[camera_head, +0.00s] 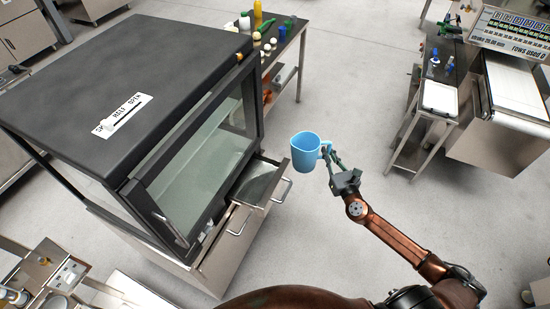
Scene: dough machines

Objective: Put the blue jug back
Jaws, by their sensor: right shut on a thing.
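The blue jug (305,152) is in the air, roughly upright, with its open top facing up toward the camera. My right gripper (331,160) is shut on the jug's handle side, at the jug's right. The jug is just right of an open drawer (262,184) under a large black-topped machine (130,90). It looks to be above the floor and apart from the drawer, though its exact height is hard to tell. My left gripper is not in view.
A narrow table (284,50) with bottles and small round items stands behind the machine. At the right are a small table with a white tray (440,98) and a machine with a display (515,35). Grey floor (350,70) between them is clear.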

